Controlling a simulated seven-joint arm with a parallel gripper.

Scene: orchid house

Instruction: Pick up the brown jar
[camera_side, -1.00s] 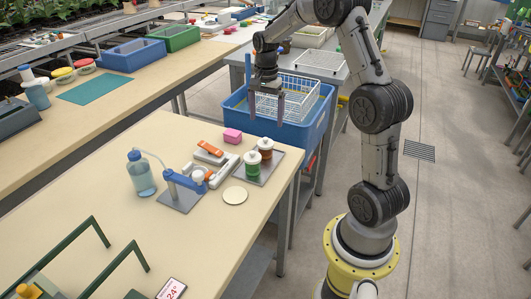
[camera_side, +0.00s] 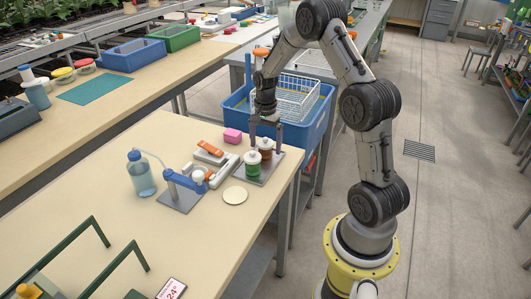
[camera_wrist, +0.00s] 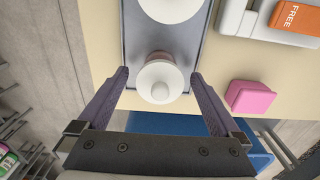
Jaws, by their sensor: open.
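The brown jar (camera_side: 265,146) has a white lid and stands upright on a grey tray (camera_side: 263,176) on the bench. A green jar (camera_side: 252,168) with a white lid stands in front of it on the same tray. My gripper (camera_side: 265,146) is open and points down at the brown jar. In the wrist view, the brown jar's white lid (camera_wrist: 160,82) lies between the two fingers of my gripper (camera_wrist: 161,88), with a gap on each side. The jar's brown body is mostly hidden under the lid there.
A pink block (camera_side: 232,136) lies left of the tray. A white device with an orange label (camera_side: 210,148), a blue-armed stand (camera_side: 185,182) and a wash bottle (camera_side: 140,175) stand further left. A blue crate (camera_side: 300,136) with a white basket lies beyond the bench edge.

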